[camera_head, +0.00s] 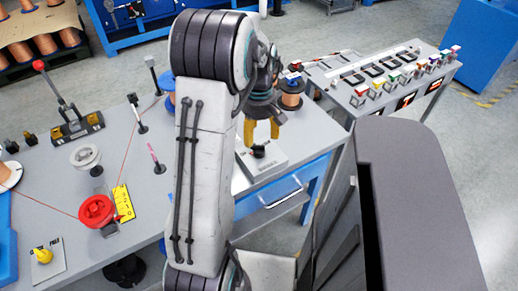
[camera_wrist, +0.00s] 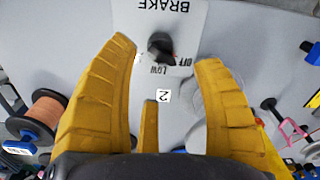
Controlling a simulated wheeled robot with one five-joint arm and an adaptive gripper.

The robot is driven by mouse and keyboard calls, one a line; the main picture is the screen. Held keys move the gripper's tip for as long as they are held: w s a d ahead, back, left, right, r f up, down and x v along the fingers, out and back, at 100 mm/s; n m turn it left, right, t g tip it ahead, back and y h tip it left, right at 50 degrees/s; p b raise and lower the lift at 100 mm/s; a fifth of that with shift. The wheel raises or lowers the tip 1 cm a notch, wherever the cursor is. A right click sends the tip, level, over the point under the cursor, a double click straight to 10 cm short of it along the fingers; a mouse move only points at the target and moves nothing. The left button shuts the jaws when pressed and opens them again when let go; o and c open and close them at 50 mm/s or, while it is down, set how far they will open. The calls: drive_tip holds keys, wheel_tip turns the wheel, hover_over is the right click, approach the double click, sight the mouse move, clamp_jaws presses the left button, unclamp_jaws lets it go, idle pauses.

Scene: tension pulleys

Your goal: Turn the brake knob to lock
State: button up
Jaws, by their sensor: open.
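The black brake knob (camera_head: 258,152) sits on a light panel (camera_head: 270,165) marked BRAKE near the table's front right edge. In the wrist view the knob (camera_wrist: 160,45) lies between and ahead of the yellow fingertips, with the words OFF and LOW beside it on the panel (camera_wrist: 188,20). My gripper (camera_head: 262,137) is open, pointing down just above the knob. In the wrist view my gripper (camera_wrist: 166,50) has its fingers spread either side, with no visible contact. Which mark the knob points to is unclear.
A red pulley (camera_head: 96,211) and a yellow plate (camera_head: 123,202) stand at the left of the table. A copper spool (camera_head: 291,92) is behind the gripper. A console with coloured switches (camera_head: 385,85) is at the right. My arm hides the table's middle.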

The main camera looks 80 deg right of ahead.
sight(259, 146)
drive_tip(key=shift+f+n, duration=0.3)
drive_tip(key=shift+f, duration=0.2)
drive_tip(key=shift+f+b, duration=0.35)
drive_tip(key=shift+f, duration=2.85)
drive_tip(key=shift+o, duration=0.2)
clamp_jaws()
